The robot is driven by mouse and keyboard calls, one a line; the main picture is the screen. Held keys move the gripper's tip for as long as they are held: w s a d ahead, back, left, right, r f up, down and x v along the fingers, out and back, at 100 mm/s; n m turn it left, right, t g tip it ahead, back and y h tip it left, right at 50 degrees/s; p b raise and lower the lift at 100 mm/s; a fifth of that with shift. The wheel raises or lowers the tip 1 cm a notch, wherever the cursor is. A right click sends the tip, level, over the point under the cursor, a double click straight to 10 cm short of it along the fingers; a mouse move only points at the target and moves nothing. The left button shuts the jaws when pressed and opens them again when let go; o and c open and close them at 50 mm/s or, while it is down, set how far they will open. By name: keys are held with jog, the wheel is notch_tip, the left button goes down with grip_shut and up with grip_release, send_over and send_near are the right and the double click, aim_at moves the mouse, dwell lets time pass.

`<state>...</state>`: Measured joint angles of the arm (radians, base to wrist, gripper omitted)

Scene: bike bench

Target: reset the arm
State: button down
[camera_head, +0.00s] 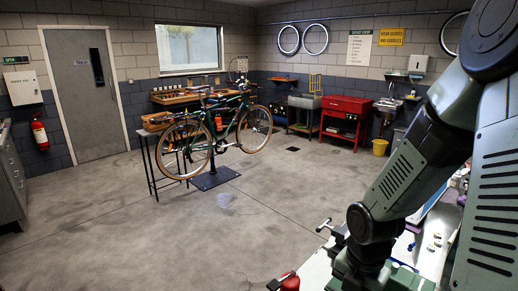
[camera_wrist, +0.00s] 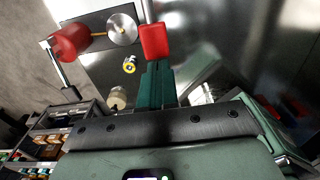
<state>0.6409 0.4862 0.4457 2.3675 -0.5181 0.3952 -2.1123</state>
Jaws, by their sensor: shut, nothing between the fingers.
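My gripper (camera_wrist: 154,42) shows in the wrist view as narrow teal fingers with a red end. The fingers are together and nothing is held between them. In the head view my arm comes in from the right and bends down over the light bench (camera_head: 315,272) at the lower right; the fingertips cannot be made out there. In the wrist view a red rounded object (camera_wrist: 70,41) and a round metal disc (camera_wrist: 122,29) lie left of the fingers, apart from them.
A yellow ring (camera_wrist: 129,65) and a beige round object (camera_wrist: 117,98) are left of the fingers. Shelves with boxes (camera_wrist: 45,140) stand lower left. In the head view, a red object (camera_head: 289,281) is at the bench edge. A bicycle (camera_head: 187,143) stands across clear floor.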

notch_tip(320, 180, up, 9)
jog(key=s+a, duration=0.2)
notch_tip(320, 180, down, 10)
jog(key=w+d, duration=0.2)
jog(key=shift+r, duration=0.2)
dwell(1.2)
